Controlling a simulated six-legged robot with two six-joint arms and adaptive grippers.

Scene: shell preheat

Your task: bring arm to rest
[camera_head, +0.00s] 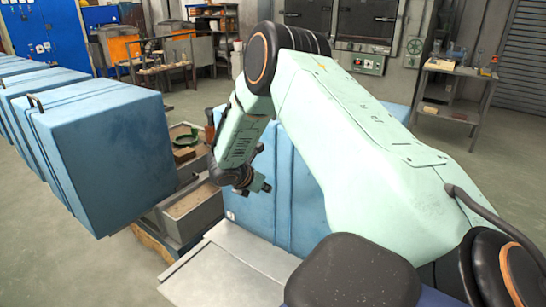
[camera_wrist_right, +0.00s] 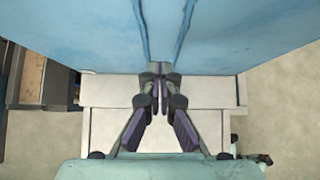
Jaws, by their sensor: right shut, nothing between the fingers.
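My right arm (camera_head: 350,125) reaches in from the right of the head view and bends down at its elbow. My right gripper (camera_head: 262,186) hangs at its end, in front of a blue box-shaped unit (camera_head: 290,200). In the right wrist view my right gripper (camera_wrist_right: 160,90) shows with its fingers together and nothing between them. The blue surface (camera_wrist_right: 220,35) fills the top of that view, close beyond the fingertips. My left gripper is not in view.
A row of blue boxes with handles (camera_head: 110,140) stands at the left. A grey tray (camera_head: 190,212) sits between them and my arm. A pale metal surface (camera_head: 225,275) lies below. Workbenches stand at the back, with a shelf cart (camera_head: 455,100) at the right.

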